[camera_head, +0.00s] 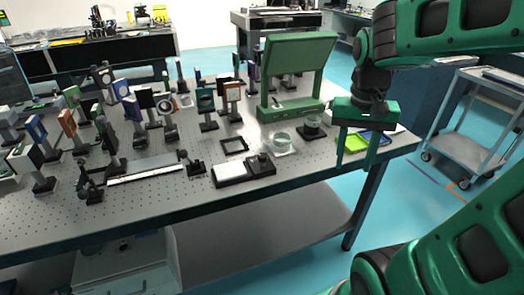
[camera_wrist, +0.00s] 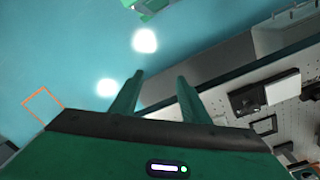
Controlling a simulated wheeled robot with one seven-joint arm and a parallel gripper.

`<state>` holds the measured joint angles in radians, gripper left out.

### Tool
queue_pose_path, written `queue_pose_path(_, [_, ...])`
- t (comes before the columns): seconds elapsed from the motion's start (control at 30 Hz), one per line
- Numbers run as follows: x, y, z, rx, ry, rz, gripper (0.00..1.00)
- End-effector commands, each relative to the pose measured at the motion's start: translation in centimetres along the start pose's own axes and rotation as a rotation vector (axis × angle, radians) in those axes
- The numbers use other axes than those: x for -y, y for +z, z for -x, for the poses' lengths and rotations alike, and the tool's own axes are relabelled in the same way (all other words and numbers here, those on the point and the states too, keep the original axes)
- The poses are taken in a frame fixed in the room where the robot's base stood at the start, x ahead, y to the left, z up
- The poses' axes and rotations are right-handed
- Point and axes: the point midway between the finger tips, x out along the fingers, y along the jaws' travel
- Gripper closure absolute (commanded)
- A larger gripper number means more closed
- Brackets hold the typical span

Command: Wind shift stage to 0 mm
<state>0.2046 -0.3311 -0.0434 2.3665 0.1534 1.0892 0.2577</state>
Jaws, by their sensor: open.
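A low black stage with a white top plate (camera_head: 231,171) and a dark round knob (camera_head: 263,158) at its right end lies near the front edge of the table. It looks like the shift stage; no scale can be read. A black block with a pale face (camera_wrist: 268,92), likely the same stage, shows at the right of the wrist view. My gripper (camera_head: 357,160) is open and empty, fingers pointing down, near the table's right end, well right of the stage.
The perforated table (camera_head: 200,200) carries many optic mounts at left. A tall green stand (camera_head: 295,70) is behind the stage. A black square frame (camera_head: 234,145), a glass dish (camera_head: 282,139) and a dark round piece (camera_head: 312,126) lie nearby. A cart (camera_head: 478,140) stands right.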

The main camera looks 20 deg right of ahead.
Motion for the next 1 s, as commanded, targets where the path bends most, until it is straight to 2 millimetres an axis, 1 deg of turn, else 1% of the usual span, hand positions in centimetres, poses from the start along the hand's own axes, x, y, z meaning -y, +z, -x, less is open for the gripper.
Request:
queue_pose_path(0.03, [2.7,-1.8,0.8,-0.005,0.009,-0.01,0.58])
queue_pose_path(0.07, [4.2,-2.7,1.2,-0.007,0.011,-0.023,0.58])
queue_pose_path(0.1, [6.4,-3.7,1.7,-0.009,0.012,-0.036,0.58])
queue_pose_path(0.17, [9.7,-5.0,2.3,-0.01,0.008,-0.055,0.58])
queue_pose_path(0.2, [11.9,-5.7,2.6,-0.009,0.002,-0.069,0.58])
queue_pose_path(0.27, [15.0,-6.4,2.9,-0.005,-0.007,-0.086,0.58])
queue_pose_path(0.3, [16.9,-6.8,3.1,-0.001,-0.015,-0.097,0.58])
queue_pose_path(0.4, [20.6,-7.2,3.5,0.011,-0.032,-0.122,0.58])
queue_pose_path(0.5, [22.9,-7.4,3.6,0.021,-0.045,-0.14,0.58])
queue_pose_path(0.6, [24.0,-7.4,3.6,0.027,-0.052,-0.15,0.58])
queue_pose_path(0.67, [24.2,-7.4,3.3,0.029,-0.053,-0.154,0.58])
queue_pose_path(0.77, [24.3,-7.5,2.4,0.029,-0.053,-0.156,0.58])
queue_pose_path(0.87, [24.2,-7.5,0.8,0.03,-0.051,-0.157,0.58])
queue_pose_path(1.0, [24.3,-7.4,-1.8,0.03,-0.051,-0.156,0.58])
